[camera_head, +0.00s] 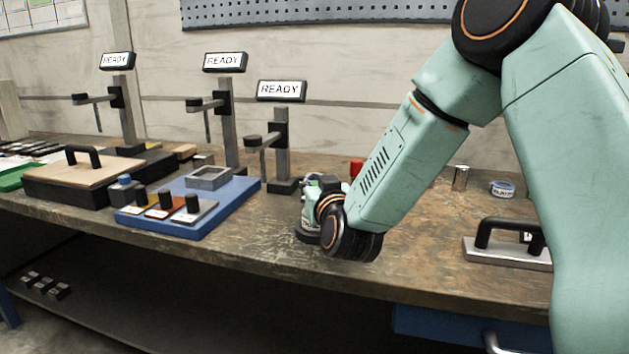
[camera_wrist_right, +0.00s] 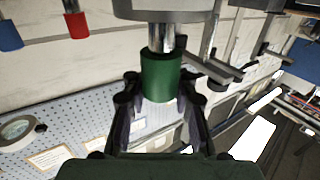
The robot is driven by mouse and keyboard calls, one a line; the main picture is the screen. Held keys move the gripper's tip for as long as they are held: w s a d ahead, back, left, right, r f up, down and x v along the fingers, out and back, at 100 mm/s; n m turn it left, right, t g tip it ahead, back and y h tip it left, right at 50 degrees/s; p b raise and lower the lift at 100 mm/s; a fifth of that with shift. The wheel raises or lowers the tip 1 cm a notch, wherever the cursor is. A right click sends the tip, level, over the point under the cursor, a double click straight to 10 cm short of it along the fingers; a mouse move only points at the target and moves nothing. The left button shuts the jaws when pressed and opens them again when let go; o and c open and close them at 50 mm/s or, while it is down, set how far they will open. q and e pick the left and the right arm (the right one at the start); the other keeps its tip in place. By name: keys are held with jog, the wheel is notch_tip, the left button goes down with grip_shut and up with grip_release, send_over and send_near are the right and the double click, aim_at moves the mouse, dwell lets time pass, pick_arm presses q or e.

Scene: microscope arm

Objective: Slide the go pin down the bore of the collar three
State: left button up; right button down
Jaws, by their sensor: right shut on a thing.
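The go pin has a green grip (camera_wrist_right: 160,78) and a bright metal shank. In the right wrist view my right gripper (camera_wrist_right: 155,100) is shut on the green grip. The shank runs from the grip to a grey round collar (camera_wrist_right: 175,8) at the top edge. It lines up with the collar; how deep it sits in the bore cannot be seen. In the head view my right gripper (camera_head: 320,190) is low over the bench, mostly behind my wrist. The dark base of the collar (camera_head: 307,236) shows beside it. My left gripper is out of view.
Three READY stands (camera_head: 280,150) line the back. A blue tray (camera_head: 235,205) with black-knobbed blocks lies left. A red cylinder (camera_head: 356,167) is just behind my gripper. A metal cylinder (camera_head: 460,178), tape roll (camera_head: 502,189) and handled block (camera_head: 508,252) are to the right.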

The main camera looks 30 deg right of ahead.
jog(key=shift+f, duration=0.3)
jog(key=c, duration=1)
grip_release()
jog(key=shift+v, duration=3.75)
